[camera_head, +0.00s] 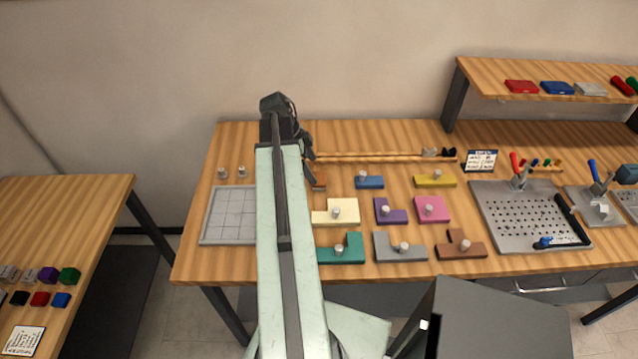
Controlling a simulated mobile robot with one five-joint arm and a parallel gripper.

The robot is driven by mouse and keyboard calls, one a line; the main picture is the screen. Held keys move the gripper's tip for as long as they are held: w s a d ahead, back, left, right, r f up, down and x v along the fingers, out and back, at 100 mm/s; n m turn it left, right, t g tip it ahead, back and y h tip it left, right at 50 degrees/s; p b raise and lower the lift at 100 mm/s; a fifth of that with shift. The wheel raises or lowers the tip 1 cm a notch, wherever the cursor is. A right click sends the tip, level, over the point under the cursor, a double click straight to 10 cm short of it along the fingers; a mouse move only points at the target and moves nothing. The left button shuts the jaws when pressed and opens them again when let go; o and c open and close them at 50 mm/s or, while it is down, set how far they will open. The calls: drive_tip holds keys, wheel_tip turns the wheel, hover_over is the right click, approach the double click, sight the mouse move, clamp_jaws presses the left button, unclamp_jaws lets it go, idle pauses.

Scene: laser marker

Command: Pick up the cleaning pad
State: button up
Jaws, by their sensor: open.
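I cannot tell for sure which thing is the cleaning pad. Flat pad-like pieces lie on the raised shelf at the right: a red one (521,87), a blue one (557,88) and a grey one (590,90). My gripper (311,170) is open over the left-middle of the long wooden table (345,134), far left of that shelf. It is partly hidden by my arm. A small brown-orange block (319,181) is just beside its fingers, partly covered. I cannot tell whether they touch.
Several knobbed coloured blocks, such as the cream one (325,217) and the teal one (345,254), crowd the table's middle. A grey grid plate (225,216) is at left, a perforated plate (500,220) at right. The wooden shelf (500,65) overhangs the back right.

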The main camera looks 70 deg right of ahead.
sight(318, 178)
drive_tip(key=b+x, duration=0.4)
drive_tip(key=x, duration=0.1)
drive_tip(key=shift+a+f+b, duration=0.1)
drive_tip(key=shift+f+b, duration=0.05)
drive_tip(key=shift+b, duration=0.2)
drive_tip(key=shift+r, duration=0.2)
drive_tip(key=shift+c, duration=0.7)
drive_tip(key=c, duration=1.5)
wheel_tip(318, 178, up, 10)
drive_tip(key=p, duration=1)
